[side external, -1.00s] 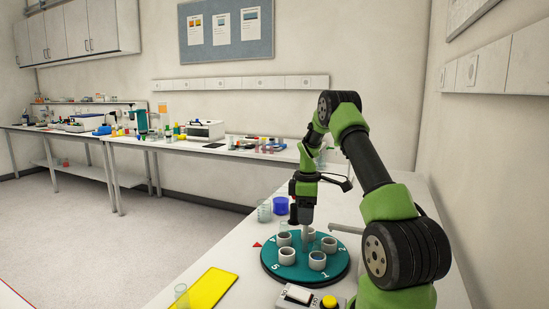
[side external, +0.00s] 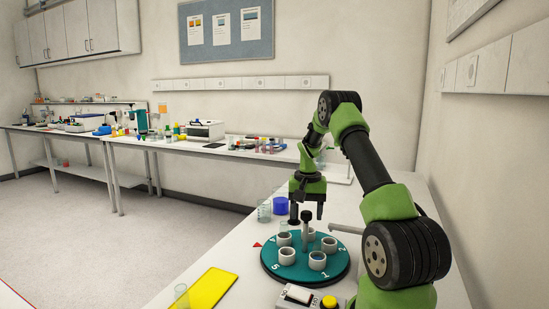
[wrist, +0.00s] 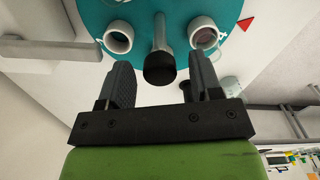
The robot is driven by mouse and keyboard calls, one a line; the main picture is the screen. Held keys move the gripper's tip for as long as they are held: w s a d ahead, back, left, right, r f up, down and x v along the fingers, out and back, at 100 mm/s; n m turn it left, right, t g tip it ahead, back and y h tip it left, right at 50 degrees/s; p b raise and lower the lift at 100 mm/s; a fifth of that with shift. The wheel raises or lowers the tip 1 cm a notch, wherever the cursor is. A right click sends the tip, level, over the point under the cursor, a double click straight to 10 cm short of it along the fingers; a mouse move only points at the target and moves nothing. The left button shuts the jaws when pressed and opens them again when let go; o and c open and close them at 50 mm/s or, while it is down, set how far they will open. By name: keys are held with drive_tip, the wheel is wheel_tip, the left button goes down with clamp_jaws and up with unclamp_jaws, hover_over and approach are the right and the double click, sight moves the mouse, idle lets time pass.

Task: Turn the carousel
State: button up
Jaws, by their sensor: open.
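The carousel (side external: 305,273) is a round teal disc with white numbers at its rim and several white ring-shaped holders on top. A thin post with a dark knob (side external: 304,216) stands upright at its centre; the knob also shows in the wrist view (wrist: 159,68). A red triangle (side external: 258,245) lies on the bench beside the disc's left edge, nearest the 4. My gripper (side external: 307,213) is open, pointing down over the post. In the wrist view its fingers (wrist: 161,76) stand apart on either side of the knob, with visible gaps.
A blue tub (side external: 281,204) and clear beakers (side external: 264,212) stand behind the carousel. A grey bar (side external: 346,229) reaches in from the right. A yellow plate (side external: 208,289) and a box with a yellow button (side external: 329,302) are in front.

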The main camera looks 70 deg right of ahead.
wheel_tip(320, 180, up, 11)
drive_tip(key=w+a+r+n+t, duration=0.1)
drive_tip(key=w+a+r, duration=0.1)
drive_tip(key=a, duration=0.3)
drive_tip(key=w+a+r+n, duration=0.2)
drive_tip(key=a+r, duration=0.2)
drive_tip(key=a, duration=0.2)
drive_tip(key=shift+w+a+t+h, duration=0.15)
drive_tip(key=shift+a+t+h, duration=0.1)
drive_tip(key=shift+t+h, duration=0.15)
